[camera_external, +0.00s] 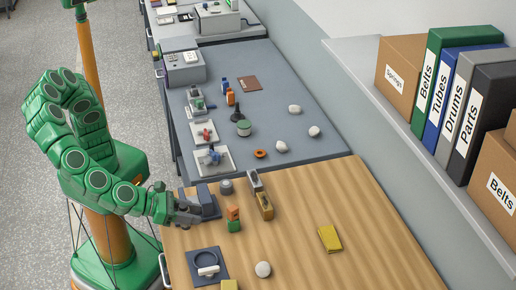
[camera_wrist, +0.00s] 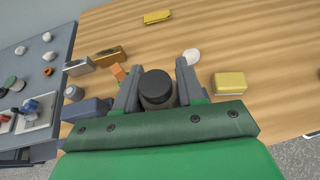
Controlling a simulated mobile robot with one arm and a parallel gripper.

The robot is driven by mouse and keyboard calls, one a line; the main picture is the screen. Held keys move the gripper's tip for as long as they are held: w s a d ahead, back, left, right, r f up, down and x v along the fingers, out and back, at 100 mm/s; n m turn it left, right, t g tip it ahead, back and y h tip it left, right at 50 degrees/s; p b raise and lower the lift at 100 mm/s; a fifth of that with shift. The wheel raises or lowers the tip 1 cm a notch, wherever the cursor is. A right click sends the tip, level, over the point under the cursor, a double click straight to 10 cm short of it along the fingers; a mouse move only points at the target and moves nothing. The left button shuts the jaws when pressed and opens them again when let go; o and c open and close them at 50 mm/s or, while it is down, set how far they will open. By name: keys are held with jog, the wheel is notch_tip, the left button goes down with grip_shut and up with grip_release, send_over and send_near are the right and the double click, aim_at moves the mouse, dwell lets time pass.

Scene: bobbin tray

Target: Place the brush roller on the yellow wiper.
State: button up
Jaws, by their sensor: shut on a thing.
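The brush roller (camera_wrist: 156,86) shows in the wrist view as an upright dark cylinder with a black top. My gripper (camera_wrist: 158,84) is shut on it, one grey finger on each side. In the external view my gripper (camera_external: 190,214) is low over the left edge of the wooden table, and the roller cannot be made out there. The yellow wiper (camera_external: 330,238), a flat folded piece, lies apart on the table to the right. It also shows at the top of the wrist view (camera_wrist: 157,17). Nothing is on it.
A blue-grey block (camera_external: 207,202), an orange-and-green block (camera_external: 233,219) and a brass block (camera_external: 264,205) stand near my gripper. A white round piece (camera_external: 263,269) and another yellow block (camera_wrist: 230,82) lie nearer the front. The table around the wiper is clear.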

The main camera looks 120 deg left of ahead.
jog(key=w+d+r, duration=0.1)
jog(key=w+d, duration=0.1)
jog(key=w, duration=0.2)
send_over(237, 283)
jog(key=shift+m+t+h, duration=0.3)
jog(key=shift+h, duration=0.1)
jog(key=shift+s+f, duration=0.1)
jog(key=shift+f, duration=6.2)
jog(key=shift+f, duration=0.1)
jog(key=o, duration=1)
jog(key=shift+o, duration=0.2)
